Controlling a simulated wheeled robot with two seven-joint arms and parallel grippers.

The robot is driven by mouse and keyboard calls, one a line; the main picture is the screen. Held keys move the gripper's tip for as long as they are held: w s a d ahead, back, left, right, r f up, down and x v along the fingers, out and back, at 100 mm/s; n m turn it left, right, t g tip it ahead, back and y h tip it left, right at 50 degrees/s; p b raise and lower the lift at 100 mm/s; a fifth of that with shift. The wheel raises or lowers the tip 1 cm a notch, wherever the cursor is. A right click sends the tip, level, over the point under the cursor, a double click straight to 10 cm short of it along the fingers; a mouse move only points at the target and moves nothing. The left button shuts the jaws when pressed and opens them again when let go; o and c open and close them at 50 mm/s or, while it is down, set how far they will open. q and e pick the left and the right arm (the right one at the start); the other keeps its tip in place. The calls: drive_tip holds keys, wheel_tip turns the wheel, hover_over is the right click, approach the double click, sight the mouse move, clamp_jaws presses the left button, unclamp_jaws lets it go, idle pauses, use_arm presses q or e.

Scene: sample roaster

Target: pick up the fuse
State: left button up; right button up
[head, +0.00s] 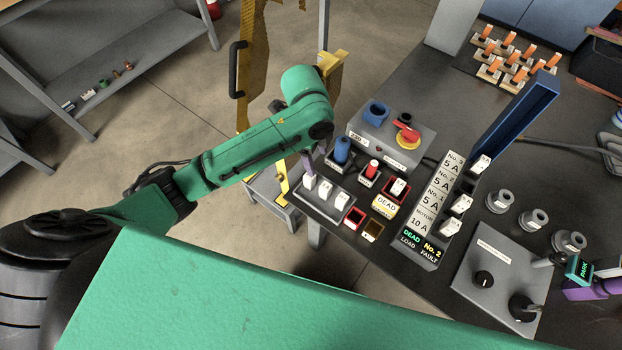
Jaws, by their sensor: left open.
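White fuses stand in a grey rack (350,203) near the table's left edge; the leftmost fuse (309,182) is in it. My left gripper (308,164) is open, at the end of the green arm, with a purple finger just above or beside that leftmost fuse. Whether it touches the fuse cannot be told. My right gripper cannot be made out.
A grey box with a red-yellow switch (407,134) stands behind the rack. A control box (485,275) and grey round parts (534,219) stand at right. My green body covers the bottom.

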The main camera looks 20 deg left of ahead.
sight(310, 178)
use_arm(q)
drive_tip(key=f, duration=0.4)
drive_tip(key=a+f+m, duration=0.1)
drive_tip(key=f, duration=0.3)
drive_tip(key=a+f+m+y, duration=0.1)
drive_tip(key=f, duration=0.4)
drive_tip(key=shift+w+g, duration=0.3)
clamp_jaws()
